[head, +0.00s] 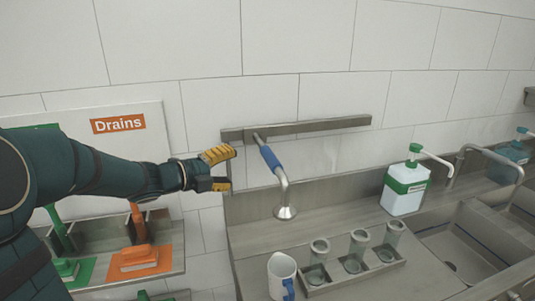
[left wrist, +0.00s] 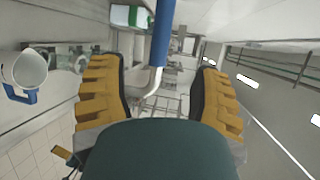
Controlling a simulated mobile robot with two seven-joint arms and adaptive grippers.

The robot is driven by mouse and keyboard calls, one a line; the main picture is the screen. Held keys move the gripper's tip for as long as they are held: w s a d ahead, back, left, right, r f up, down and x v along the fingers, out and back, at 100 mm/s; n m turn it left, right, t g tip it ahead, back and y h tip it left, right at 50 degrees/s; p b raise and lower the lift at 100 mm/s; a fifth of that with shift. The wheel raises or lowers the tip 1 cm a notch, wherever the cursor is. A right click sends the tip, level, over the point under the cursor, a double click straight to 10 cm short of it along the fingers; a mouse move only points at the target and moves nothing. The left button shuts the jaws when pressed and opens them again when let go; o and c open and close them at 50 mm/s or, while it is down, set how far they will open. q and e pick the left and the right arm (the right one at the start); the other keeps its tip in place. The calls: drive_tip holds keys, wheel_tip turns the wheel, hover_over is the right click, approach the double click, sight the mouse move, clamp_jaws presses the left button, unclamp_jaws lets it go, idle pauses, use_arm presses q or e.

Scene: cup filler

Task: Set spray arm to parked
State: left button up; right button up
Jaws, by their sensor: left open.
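The spray arm (head: 281,180) hangs from a grey wall rail (head: 310,127). It has a blue grip (head: 269,158) and a bent metal tube ending in a bell-shaped head low over the counter. My left gripper (head: 230,168) is open and empty, just left of the blue grip and apart from it. In the left wrist view, my left gripper (left wrist: 163,95) shows its two yellow fingers spread wide, with the blue grip (left wrist: 161,35) between and beyond them.
A white jug with a blue handle (head: 282,274) and a rack of several clear glasses (head: 352,265) stand on the counter below. A green-topped pump bottle (head: 405,188), tap (head: 487,155) and sinks are at right. A "Drains" board (head: 118,125) with orange and green brushes is at left.

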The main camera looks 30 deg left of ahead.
sight(266, 160)
use_arm(q)
drive_tip(key=x, duration=1.3)
drive_tip(key=shift+w+d, duration=0.2)
drive_tip(key=shift+w, duration=0.05)
drive_tip(key=shift+r, duration=0.1)
clamp_jaws()
drive_tip(key=shift+s+a, duration=0.1)
